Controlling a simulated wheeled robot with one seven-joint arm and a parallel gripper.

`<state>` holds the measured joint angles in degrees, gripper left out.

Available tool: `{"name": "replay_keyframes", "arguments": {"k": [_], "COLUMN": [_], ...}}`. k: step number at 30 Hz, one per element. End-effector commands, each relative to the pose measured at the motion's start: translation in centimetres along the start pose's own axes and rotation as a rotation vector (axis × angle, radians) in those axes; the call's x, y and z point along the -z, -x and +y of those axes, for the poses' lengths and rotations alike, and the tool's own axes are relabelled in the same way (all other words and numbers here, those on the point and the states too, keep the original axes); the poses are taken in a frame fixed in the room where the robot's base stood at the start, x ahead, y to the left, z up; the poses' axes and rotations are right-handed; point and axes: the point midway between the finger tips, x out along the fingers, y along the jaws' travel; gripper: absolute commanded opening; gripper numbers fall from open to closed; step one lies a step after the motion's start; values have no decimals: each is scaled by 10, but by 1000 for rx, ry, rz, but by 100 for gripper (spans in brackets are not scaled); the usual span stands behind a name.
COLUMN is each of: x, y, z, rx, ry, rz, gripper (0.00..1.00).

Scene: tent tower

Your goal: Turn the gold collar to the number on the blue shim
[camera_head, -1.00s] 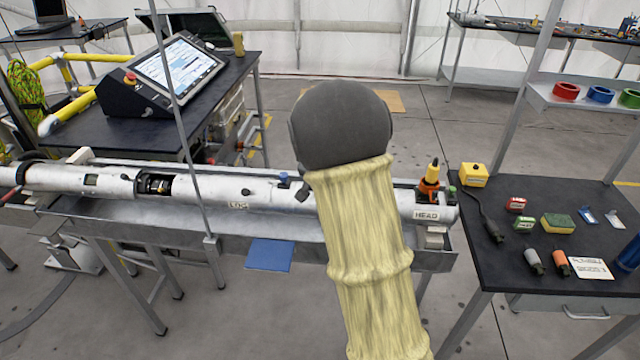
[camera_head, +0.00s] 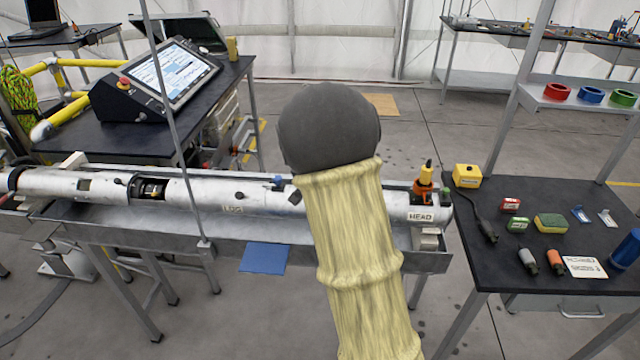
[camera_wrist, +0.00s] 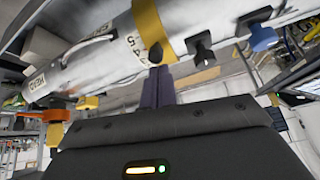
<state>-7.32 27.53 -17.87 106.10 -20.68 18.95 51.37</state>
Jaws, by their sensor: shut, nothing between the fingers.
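The gold collar (camera_wrist: 150,25) is a yellow band around the white tube in the wrist view, with a dark knob (camera_wrist: 155,52) at its lower edge. Printed numbers, seemingly including 4 and 5, run on the tube beside it. My gripper (camera_wrist: 158,72) is shut and empty, its dark fingers just below the knob; I cannot tell whether they touch it. In the head view my arm hides the collar and gripper. A small blue tag (camera_head: 580,214) on the right table may be the blue shim; no number is readable on it.
The long tube (camera_head: 205,192) lies in a grey trough. Black and blue knobs (camera_wrist: 262,38) stick out of it right of the collar. An orange fitting (camera_head: 425,190) stands near the HEAD label. The right table (camera_head: 485,265) carries several small items.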

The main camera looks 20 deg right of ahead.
Motion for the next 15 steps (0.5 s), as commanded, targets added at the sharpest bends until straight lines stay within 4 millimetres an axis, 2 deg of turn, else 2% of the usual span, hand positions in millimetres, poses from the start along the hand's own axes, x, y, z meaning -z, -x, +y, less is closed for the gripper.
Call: {"name": "replay_keyframes", "arguments": {"k": [8,15], "x": [30,17], "y": [6,32], "z": [2,2], "rx": [2,7], "ry": [2,7], "rz": [0,2], "gripper": [0,0]}}
